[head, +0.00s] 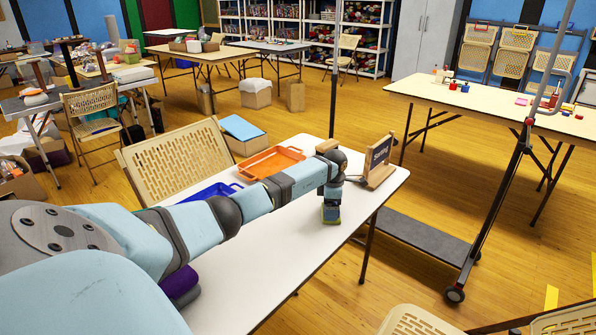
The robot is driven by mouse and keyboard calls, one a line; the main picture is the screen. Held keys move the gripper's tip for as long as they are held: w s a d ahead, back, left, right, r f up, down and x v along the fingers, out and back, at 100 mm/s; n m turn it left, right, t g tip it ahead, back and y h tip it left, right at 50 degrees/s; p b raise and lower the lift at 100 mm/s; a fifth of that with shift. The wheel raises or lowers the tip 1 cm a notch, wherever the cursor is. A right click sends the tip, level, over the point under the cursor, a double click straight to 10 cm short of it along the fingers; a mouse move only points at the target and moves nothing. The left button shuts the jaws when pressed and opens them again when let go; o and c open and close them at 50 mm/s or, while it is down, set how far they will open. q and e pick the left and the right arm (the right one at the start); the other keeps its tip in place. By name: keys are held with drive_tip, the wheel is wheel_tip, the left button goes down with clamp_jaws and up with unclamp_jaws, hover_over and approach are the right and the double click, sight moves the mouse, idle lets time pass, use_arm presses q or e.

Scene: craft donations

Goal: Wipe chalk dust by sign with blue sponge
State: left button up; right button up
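The small wooden sign (378,158) with a dark, lettered face stands near the far right end of the white table (300,240). My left arm reaches in from the left across the table. My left gripper (331,205) points down at the table, just left of and nearer than the sign. It appears shut on a small block with blue and yellow-green faces, the blue sponge (331,216), which is at or close to the tabletop. The fingers are small and partly hidden. I cannot make out chalk dust on the white surface. My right gripper is not in view.
An orange tray (271,163) and a blue tray (210,191) lie behind my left arm. A folding chair (175,160) stands at the table's far side. A wheeled stand (480,210) is to the right. The tabletop's near right part is clear.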

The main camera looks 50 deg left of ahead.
use_arm(q)
drive_tip(key=shift+d+r+p, duration=0.2)
drive_tip(key=shift+r+p, duration=0.2)
wheel_tip(320, 180, up, 2)
drive_tip(key=shift+a+r+p, duration=0.1)
drive_tip(key=shift+r+p, duration=0.1)
drive_tip(key=shift+p, duration=0.4)
drive_tip(key=shift+r+p, duration=0.55)
drive_tip(key=shift+r, duration=0.15)
drive_tip(key=shift+r+p, duration=0.55)
drive_tip(key=shift+r, duration=0.25)
drive_tip(key=shift+r+p, duration=0.45)
drive_tip(key=shift+r, duration=0.5)
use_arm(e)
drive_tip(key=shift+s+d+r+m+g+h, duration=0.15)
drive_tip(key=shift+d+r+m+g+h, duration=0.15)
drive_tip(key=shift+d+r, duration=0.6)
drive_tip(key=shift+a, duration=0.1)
